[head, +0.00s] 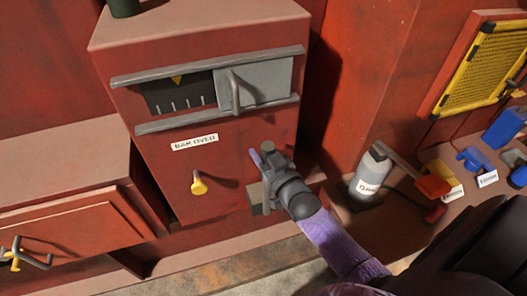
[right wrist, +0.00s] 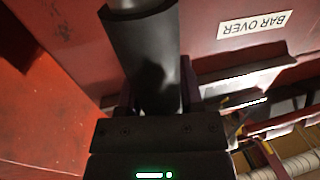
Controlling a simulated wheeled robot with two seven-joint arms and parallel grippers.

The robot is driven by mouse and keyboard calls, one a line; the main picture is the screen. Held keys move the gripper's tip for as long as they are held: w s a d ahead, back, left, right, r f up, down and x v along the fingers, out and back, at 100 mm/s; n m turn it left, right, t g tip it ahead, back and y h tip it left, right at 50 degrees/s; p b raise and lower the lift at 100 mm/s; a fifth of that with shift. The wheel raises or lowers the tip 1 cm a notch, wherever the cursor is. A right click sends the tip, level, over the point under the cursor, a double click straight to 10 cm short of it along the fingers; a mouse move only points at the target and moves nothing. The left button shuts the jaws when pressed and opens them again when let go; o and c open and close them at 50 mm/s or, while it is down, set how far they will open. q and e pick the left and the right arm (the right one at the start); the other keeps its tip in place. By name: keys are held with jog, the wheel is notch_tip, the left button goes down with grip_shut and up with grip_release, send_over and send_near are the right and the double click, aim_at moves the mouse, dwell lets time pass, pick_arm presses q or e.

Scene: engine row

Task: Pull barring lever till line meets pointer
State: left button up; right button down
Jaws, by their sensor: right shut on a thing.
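The red housing labelled BAR OVER (head: 195,142) has a dark window (head: 165,98) with several short pale lines. A yellow pointer (head: 177,79) hangs from the window's top edge, above the lines. I cannot tell which line is the one to match. A grey sliding cover (head: 262,80) with a handle fills the window's right part. My right gripper (head: 264,163) is at the housing's lower right front. In the right wrist view it is shut on a dark round bar, the barring lever (right wrist: 150,60), whose far part leaves the frame. My left gripper is not in view.
A yellow knob (head: 199,185) sticks out of the housing front, left of my gripper. At the right stand a white canister (head: 371,170), a red-ended lever (head: 432,185) and blue parts (head: 475,160). A yellow grille (head: 483,70) is behind them. A red box with a grey-and-yellow handle (head: 22,255) is at left.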

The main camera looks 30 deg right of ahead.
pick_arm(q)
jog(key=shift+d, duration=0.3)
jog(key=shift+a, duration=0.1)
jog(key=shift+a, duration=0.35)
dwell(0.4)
